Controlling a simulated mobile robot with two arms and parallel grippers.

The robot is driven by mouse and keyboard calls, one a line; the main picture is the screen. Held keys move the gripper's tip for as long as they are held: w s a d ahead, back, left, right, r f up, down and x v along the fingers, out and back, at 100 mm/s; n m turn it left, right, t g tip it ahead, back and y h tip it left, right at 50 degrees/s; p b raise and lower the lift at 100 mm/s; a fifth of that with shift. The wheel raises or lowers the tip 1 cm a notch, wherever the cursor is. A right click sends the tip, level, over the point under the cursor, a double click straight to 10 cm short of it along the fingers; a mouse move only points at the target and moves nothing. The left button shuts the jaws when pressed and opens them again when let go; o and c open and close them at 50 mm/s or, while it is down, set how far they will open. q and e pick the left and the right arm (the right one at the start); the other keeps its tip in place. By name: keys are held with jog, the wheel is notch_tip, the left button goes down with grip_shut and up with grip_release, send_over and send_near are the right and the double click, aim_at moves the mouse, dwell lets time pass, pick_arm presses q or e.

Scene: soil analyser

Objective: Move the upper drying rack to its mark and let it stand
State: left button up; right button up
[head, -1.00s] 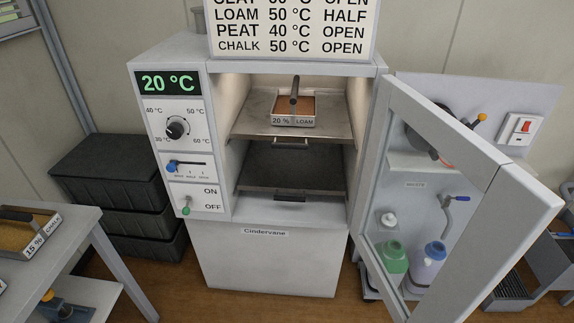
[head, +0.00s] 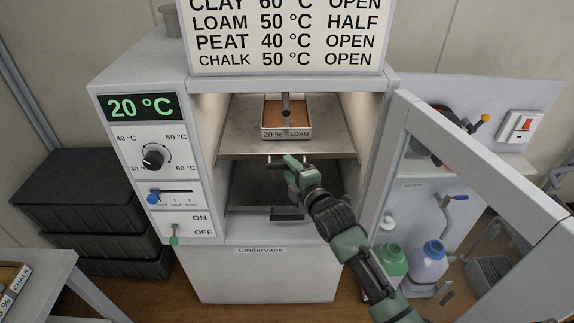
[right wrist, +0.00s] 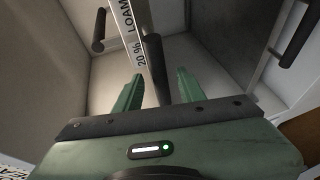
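The upper drying rack (head: 238,143) is a flat metal shelf inside the open cabinet, level in the upper part. My right gripper (head: 288,164) is at the rack's front edge, in front of the cabinet opening. In the right wrist view its green fingers are apart, with the rack's dark front handle (right wrist: 156,66) between them. I cannot tell whether either finger touches it. My left gripper is out of view. I cannot make out a mark for the rack.
A lower rack (head: 245,195) with a dark handle sits beneath. The cabinet door (head: 480,165) stands open at the right. A control panel (head: 155,165) reading 20 °C is at left. Black crates (head: 85,190) stand left; green and blue bottles (head: 432,262) stand right.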

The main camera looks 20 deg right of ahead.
jog(key=shift+w+a+f, duration=0.1)
jog(key=shift+w, duration=0.6)
jog(key=shift+w+f, duration=0.1)
jog(key=shift+w, duration=0.3)
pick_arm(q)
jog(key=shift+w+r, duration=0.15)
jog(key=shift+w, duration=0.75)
pick_arm(e)
grip_shut()
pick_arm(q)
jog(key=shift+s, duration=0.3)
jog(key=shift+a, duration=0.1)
